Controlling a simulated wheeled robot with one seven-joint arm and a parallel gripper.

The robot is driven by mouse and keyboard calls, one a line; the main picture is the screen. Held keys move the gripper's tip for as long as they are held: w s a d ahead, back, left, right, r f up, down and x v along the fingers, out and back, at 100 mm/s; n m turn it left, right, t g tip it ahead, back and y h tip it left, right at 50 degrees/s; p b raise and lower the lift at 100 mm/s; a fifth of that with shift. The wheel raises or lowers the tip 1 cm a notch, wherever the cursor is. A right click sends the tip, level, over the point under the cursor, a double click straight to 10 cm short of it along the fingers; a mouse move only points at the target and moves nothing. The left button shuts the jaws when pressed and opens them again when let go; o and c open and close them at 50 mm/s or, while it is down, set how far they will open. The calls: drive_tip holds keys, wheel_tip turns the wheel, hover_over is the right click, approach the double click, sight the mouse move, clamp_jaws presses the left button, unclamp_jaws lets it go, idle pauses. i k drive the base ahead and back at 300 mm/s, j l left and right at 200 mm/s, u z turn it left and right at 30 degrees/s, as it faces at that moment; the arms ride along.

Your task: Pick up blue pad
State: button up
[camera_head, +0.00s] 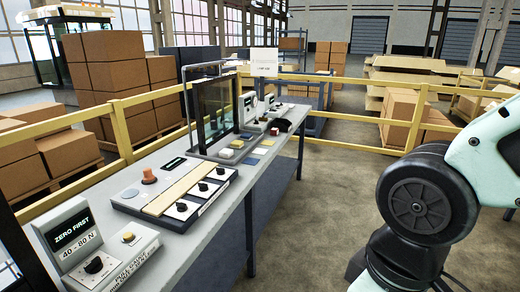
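A small blue block (237,144) sits on the grey workbench (215,228), in a short row in front of the dark-glass frame. A pale yellow block (226,153) is on its near side and a whitish block (246,136) on its far side. A flat dark blue square (251,160) lies on the bench to the right of the row. These things are small in the picture, and I cannot tell which of the two blue ones is the pad. My gripper is not in view; only part of my arm shows at the right.
The upright glass frame (214,112) stands behind the blocks. Flat tan (260,150) and yellow (268,142) squares lie nearby. A control panel (175,195) and a "ZERO FIRST" gauge (72,236) fill the near bench. A yellow railing (122,130) runs behind.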

sight(246, 138)
drive_tip(key=i+j+u, duration=0.1)
drive_tip(key=i, duration=0.4)
drive_tip(key=i+j+u, duration=0.1)
drive_tip(key=i+j, duration=0.2)
drive_tip(key=i, duration=0.2)
drive_tip(key=i+l+u, duration=0.15)
drive_tip(key=i+l, duration=0.15)
drive_tip(key=i+l+u, duration=0.1)
drive_tip(key=i+l, duration=0.2)
drive_tip(key=i+l+u, duration=0.15)
drive_tip(key=i+l, duration=0.2)
drive_tip(key=i+l+u, duration=0.15)
drive_tip(key=i+l, duration=0.15)
drive_tip(key=i+l+u, duration=0.15)
drive_tip(key=l, duration=0.4)
drive_tip(key=i+l+u, duration=0.1)
drive_tip(key=i+l, duration=0.25)
drive_tip(key=l, duration=0.1)
